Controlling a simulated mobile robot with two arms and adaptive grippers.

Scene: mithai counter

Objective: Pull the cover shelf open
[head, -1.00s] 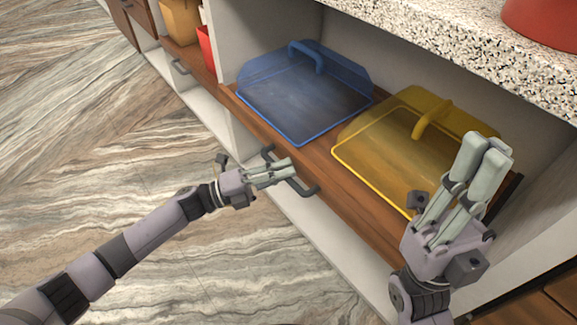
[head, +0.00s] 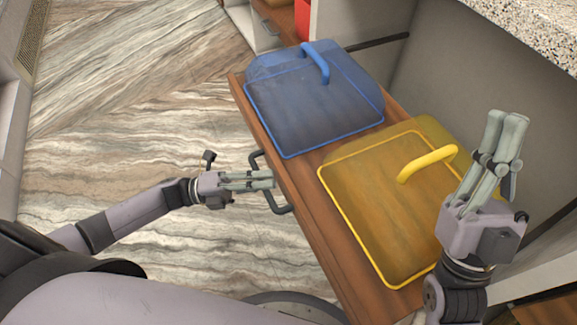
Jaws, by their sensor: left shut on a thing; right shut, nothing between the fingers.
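The cover shelf (head: 317,232) is a brown wooden pull-out board, slid well out of the white cabinet. A dark bar handle (head: 279,207) is on its front edge. My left gripper (head: 268,180) is shut on the handle. A blue see-through cover (head: 315,105) with a blue handle lies on the shelf's far part. A yellow see-through cover (head: 385,205) with a yellow handle lies on its near part. My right gripper (head: 508,130) is shut and empty, raised at the right beside the yellow cover, and hides part of the cabinet behind.
A speckled stone counter top (head: 530,28) overhangs at the upper right. A red container (head: 302,20) stands in the neighbouring compartment at the top. The marble-patterned floor (head: 140,110) to the left of the shelf is clear.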

